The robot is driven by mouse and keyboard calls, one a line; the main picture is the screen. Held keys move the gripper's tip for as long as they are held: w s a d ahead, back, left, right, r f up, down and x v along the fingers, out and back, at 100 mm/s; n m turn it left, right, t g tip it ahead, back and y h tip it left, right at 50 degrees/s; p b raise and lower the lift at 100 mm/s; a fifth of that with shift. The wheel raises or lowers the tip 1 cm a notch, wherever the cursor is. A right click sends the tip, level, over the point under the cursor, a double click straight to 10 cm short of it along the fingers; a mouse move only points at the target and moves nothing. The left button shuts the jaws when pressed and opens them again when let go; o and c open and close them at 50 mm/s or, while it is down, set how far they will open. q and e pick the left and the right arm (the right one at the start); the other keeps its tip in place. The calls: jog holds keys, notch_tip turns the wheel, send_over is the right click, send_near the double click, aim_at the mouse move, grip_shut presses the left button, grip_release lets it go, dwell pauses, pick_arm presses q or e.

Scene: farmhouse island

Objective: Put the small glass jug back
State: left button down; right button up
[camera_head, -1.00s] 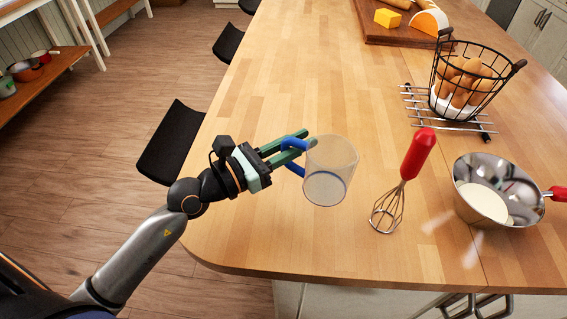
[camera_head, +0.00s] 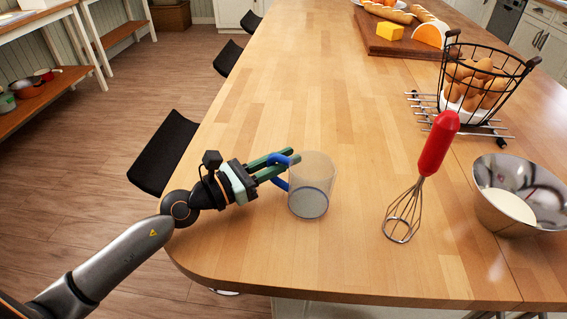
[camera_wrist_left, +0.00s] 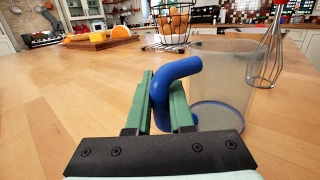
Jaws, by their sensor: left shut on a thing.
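The small glass jug (camera_head: 313,185) is clear, with a blue handle and a blue ring at its base. It is upright at the left part of the wooden island top (camera_head: 330,255). My left gripper (camera_head: 282,166) comes in from the left and is shut on the jug's blue handle. In the left wrist view the handle (camera_wrist_left: 176,78) sits between the green fingers (camera_wrist_left: 165,100), and the jug's body (camera_wrist_left: 222,85) stands to the right. The jug's base looks at or very near the wood; I cannot tell if it touches. My right gripper is not in view.
A red-handled whisk (camera_head: 432,150) stands to the right of the jug, then a steel bowl (camera_head: 515,175) with pale contents. Farther back are a wire basket (camera_head: 480,85) of eggs and a board (camera_head: 400,45) with cheese and bread. The wood behind the jug is clear.

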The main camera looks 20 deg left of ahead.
pick_arm(q)
jog(key=shift+f, duration=0.15)
jog(key=c, duration=0.8)
grip_release()
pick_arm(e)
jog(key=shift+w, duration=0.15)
pick_arm(q)
jog(key=shift+r, duration=0.2)
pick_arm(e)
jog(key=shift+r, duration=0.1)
